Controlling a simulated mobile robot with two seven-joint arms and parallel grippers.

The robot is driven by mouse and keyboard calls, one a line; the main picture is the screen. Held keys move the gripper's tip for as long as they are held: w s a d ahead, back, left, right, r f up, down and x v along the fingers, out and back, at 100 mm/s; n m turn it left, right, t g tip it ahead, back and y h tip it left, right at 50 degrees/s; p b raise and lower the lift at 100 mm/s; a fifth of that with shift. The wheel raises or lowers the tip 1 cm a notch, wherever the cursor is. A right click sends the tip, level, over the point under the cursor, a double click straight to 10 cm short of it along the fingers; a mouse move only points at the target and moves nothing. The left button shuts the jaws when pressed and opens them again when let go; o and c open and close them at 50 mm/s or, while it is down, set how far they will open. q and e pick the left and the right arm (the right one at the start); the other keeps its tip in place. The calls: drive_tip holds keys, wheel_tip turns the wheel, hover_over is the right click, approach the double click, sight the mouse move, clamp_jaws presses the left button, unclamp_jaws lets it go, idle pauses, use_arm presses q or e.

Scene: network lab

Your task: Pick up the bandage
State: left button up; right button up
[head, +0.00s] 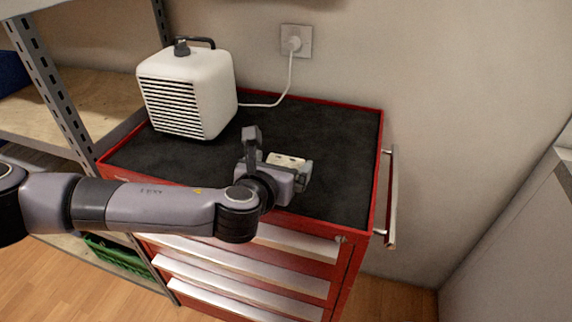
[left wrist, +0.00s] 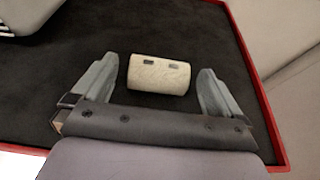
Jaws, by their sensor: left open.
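The bandage (left wrist: 158,75) is a cream-coloured roll with two small dark marks, lying on the black top of a red tool cabinet. In the head view the bandage (head: 287,160) shows just beyond my left gripper, partly hidden by it. My left gripper (left wrist: 158,88) is open, with one finger on each side of the bandage and a gap to both. In the head view my left gripper (head: 278,162) hangs over the front part of the cabinet top. My right gripper is in neither view.
A white heater (head: 187,92) with a black handle stands at the back left of the red cabinet (head: 379,160). Its cord runs to a wall socket (head: 296,41). A metal shelf (head: 62,104) stands at the left. The right part of the top is clear, with a raised red rim.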

sight(285, 161)
use_arm(q)
drive_tip(key=shift+x, duration=1.8)
drive_tip(key=shift+f, duration=0.15)
drive_tip(key=c, duration=0.9)
